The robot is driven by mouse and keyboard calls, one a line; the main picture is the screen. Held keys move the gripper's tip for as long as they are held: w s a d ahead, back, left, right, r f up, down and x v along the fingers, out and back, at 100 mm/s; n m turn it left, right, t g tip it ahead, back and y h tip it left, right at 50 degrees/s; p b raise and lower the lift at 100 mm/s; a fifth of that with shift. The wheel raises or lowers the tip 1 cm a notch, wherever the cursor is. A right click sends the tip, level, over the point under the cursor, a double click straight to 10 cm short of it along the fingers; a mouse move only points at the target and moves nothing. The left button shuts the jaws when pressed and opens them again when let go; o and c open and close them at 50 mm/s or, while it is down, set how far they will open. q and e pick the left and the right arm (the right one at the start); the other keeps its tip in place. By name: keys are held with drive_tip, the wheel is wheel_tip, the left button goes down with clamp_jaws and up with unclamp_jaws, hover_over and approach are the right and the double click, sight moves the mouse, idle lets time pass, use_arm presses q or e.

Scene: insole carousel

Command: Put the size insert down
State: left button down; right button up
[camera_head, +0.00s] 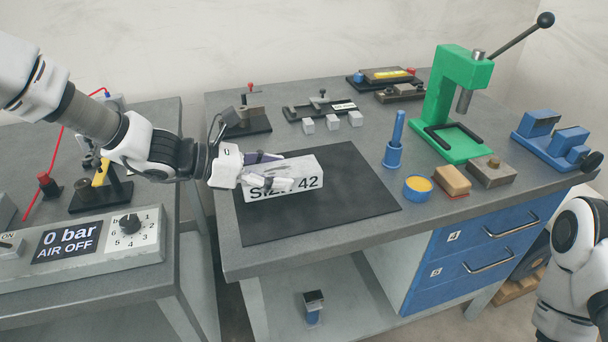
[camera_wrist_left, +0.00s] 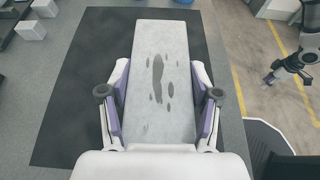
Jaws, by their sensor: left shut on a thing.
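The size insert (camera_head: 310,173) is a light grey block with "SIZE 42" in black on its front side. In the head view it is at the dark mat (camera_head: 350,205) on the workbench; I cannot tell whether it touches the mat. My left gripper (camera_head: 268,170) is shut on the insert, with fingers on both sides of it, partly covering the lettering. In the left wrist view the insert's top (camera_wrist_left: 163,60) shows dark oval stains, between the two fingers (camera_wrist_left: 160,112).
A blue post (camera_head: 394,145), a yellow-topped tin (camera_head: 417,188) and a green press (camera_head: 455,90) stand right of the mat. Small grey cubes (camera_head: 331,122) lie behind it. A control box (camera_head: 80,245) is on the left bench. The mat's front part is clear.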

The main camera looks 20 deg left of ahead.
sight(304, 158)
use_arm(q)
drive_tip(key=w+d, duration=0.1)
drive_tip(key=w, duration=0.1)
drive_tip(key=w+d, duration=0.1)
drive_tip(key=w, duration=0.1)
drive_tip(key=w+d, duration=0.1)
drive_tip(key=w, duration=0.1)
drive_tip(key=shift+w+d+f, duration=0.1)
drive_tip(key=shift+w+f, duration=0.15)
drive_tip(key=shift+w, duration=0.15)
drive_tip(key=shift+w+f, duration=0.15)
drive_tip(key=shift+f, duration=0.1)
wheel_tip(304, 158, down, 2)
drive_tip(key=shift+f, duration=0.5)
drive_tip(key=shift+c, duration=1.2)
unclamp_jaws()
drive_tip(key=shift+f, duration=0.15)
